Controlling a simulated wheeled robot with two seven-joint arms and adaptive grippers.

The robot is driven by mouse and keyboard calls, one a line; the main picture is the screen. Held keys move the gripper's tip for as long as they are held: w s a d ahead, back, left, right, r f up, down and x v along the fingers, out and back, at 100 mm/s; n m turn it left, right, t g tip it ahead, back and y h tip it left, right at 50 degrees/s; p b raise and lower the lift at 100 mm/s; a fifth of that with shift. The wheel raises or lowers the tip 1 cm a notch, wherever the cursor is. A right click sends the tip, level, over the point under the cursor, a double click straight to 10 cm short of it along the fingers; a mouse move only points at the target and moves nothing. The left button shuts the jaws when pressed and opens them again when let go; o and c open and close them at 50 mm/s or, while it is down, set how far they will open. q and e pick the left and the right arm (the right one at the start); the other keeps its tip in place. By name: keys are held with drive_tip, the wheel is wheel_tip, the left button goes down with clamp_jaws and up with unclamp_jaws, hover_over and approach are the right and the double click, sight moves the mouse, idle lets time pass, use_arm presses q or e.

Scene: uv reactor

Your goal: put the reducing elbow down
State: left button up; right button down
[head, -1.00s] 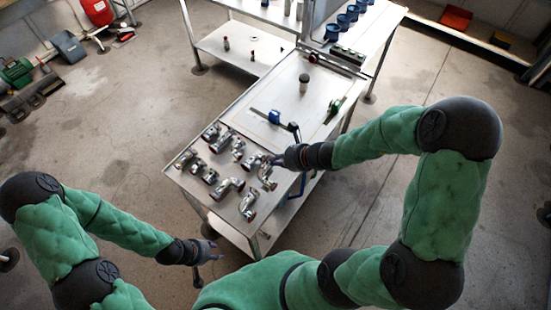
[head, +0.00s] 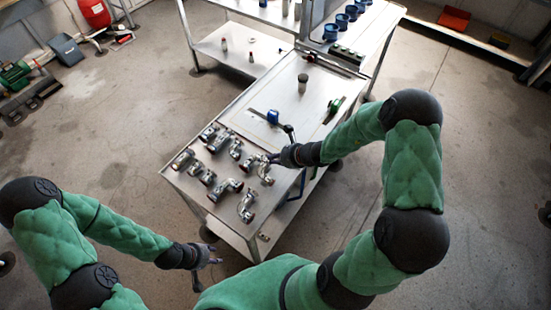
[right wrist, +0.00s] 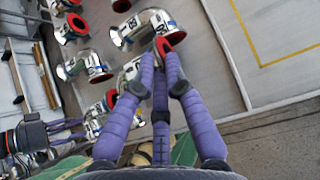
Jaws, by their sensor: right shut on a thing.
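My right gripper (head: 273,158) is at the right edge of the group of chrome fittings on the steel table (head: 225,228). In the right wrist view its purple fingers (right wrist: 155,65) are shut on a chrome reducing elbow (right wrist: 131,76) with a red ring end. The fingers hide part of this elbow, and I cannot tell whether it touches the tabletop. Another chrome fitting (right wrist: 146,27) lies just beyond the fingertips. My left gripper (head: 212,255) is empty, its fingers apart, off the table's near left side.
Several chrome fittings with red rings (head: 230,188) lie close together left of my right gripper. A blue-handled tool (head: 273,117), a dark-topped cylinder (head: 303,82) and a green item (head: 334,105) stand or lie farther back. Bare tabletop lies between them.

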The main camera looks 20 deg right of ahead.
drive_tip(key=shift+r, duration=0.1)
drive_tip(key=shift+f+b, duration=0.4)
drive_tip(key=shift+f+b, duration=0.25)
drive_tip(key=shift+b, duration=0.05)
drive_tip(key=c, duration=1.3)
unclamp_jaws()
